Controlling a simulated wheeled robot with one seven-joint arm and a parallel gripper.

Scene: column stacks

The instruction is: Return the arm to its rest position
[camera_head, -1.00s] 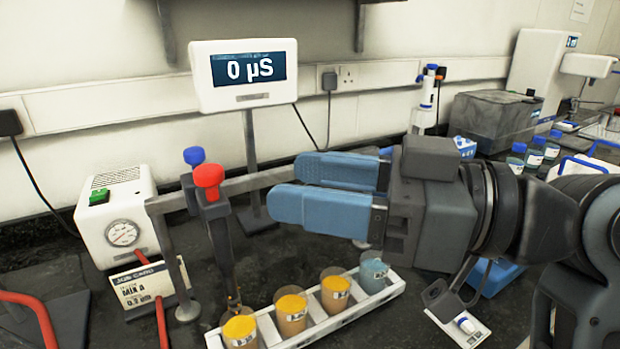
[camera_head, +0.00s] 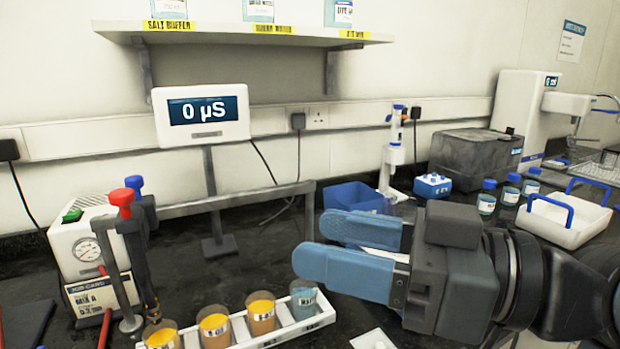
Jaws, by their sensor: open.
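My gripper (camera_head: 318,246) is at the middle right, its two blue fingers pointing left and apart with nothing between them. The arm comes in from the right edge. The gripper is above the bench, just behind and right of the white rack (camera_head: 318,322). The rack holds several cups: orange-filled ones such as this cup (camera_head: 261,315), and a blue-grey cup (camera_head: 303,300) at its right end. Part of the bench behind the gripper is hidden.
Behind are a blue bin (camera_head: 352,196), a pipette stand (camera_head: 392,165), bottles (camera_head: 487,200) and a white tray (camera_head: 560,222). A shelf (camera_head: 240,36) hangs above.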

